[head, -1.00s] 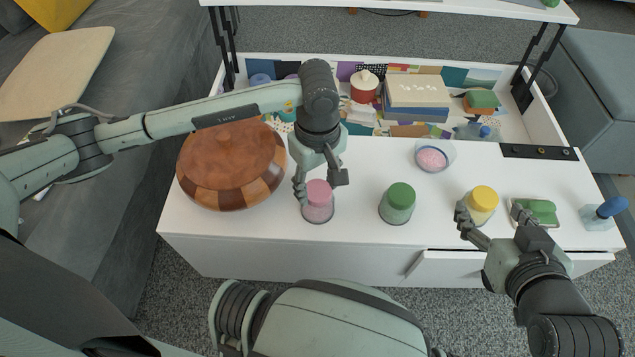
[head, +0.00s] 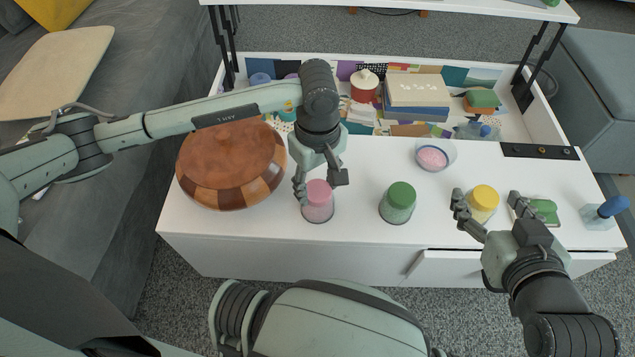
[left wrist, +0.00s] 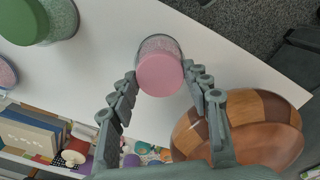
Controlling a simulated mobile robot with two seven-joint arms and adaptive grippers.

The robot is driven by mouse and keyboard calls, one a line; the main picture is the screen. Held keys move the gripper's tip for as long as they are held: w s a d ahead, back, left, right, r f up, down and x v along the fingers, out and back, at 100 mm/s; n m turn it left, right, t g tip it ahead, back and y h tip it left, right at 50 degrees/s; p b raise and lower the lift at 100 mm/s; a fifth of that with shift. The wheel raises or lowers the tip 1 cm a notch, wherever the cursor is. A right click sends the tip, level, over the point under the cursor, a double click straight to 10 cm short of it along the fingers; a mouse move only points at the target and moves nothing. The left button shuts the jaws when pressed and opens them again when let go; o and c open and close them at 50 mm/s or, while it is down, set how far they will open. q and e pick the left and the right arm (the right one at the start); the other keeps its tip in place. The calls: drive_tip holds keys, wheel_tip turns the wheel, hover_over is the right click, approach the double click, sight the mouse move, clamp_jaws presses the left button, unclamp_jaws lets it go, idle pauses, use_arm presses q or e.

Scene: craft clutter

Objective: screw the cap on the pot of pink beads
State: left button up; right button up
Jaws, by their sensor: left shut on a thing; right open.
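The pot of pink beads (head: 318,214) stands upright on the white table, left of the middle. Its pink cap (head: 318,191) sits on its top; whether it is fully screwed down I cannot tell. My left gripper (head: 320,183) comes down from above and is shut on the pink cap. In the left wrist view the pink cap (left wrist: 160,76) is between the fingertips, with the clear pot (left wrist: 160,43) beyond it. My right gripper (head: 486,198) is open and empty, its fingers at the near side of the yellow-capped pot (head: 483,201).
A wooden lidded bowl (head: 230,160) stands close left of the pink pot. A green-capped pot (head: 398,205) is to its right.

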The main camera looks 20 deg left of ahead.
sight(318, 190)
use_arm(q)
drive_tip(key=o, duration=0.9)
drive_tip(key=shift+r, duration=0.1)
wheel_tip(318, 190, up, 12)
idle(0.4)
